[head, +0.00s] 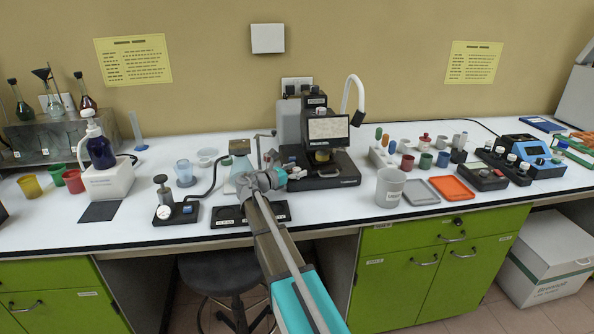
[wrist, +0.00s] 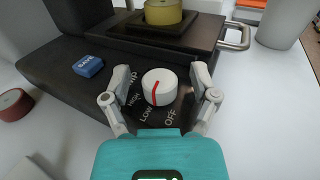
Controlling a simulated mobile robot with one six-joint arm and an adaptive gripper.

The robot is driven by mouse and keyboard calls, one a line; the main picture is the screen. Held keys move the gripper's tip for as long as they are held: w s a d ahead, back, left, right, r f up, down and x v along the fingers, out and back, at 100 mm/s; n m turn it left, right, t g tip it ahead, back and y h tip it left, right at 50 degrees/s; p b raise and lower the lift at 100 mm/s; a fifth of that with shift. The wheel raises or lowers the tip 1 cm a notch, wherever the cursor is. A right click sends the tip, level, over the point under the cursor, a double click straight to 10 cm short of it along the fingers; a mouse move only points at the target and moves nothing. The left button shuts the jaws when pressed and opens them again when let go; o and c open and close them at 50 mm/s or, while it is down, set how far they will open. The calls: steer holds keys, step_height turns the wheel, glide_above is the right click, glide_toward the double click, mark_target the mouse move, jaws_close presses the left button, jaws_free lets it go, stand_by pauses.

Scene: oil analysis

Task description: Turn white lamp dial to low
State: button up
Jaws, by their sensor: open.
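The white lamp dial (wrist: 159,87) with a red line sits on the black base of the instrument (head: 322,174). Its printed labels read HIGH, LOW and OFF around its near side. The red line's near end points between LOW and OFF, seemingly closer to LOW. My gripper (wrist: 160,76) is open, with one finger on each side of the dial and a gap visible to both. In the head view my gripper (head: 276,178) is at the left front of the instrument and the dial cannot be made out there.
A blue SAVE button (wrist: 88,66) lies left of the dial. A yellow cylinder (wrist: 163,12) stands on the stage behind. A metal handle (wrist: 235,38) and a grey cup (head: 390,186) are to the right. A black tray (head: 232,214) lies at the bench's front.

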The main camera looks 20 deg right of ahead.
jaws_close()
stand_by(0.3)
steer(key=shift+w+m+g, duration=0.1)
steer(key=shift+m+g, duration=0.2)
steer(key=shift+g, duration=0.2)
steer(key=shift+m+g, duration=0.6)
steer(key=shift+g, duration=0.3)
steer(key=shift+m+g, duration=0.4)
steer(key=shift+g, duration=0.3)
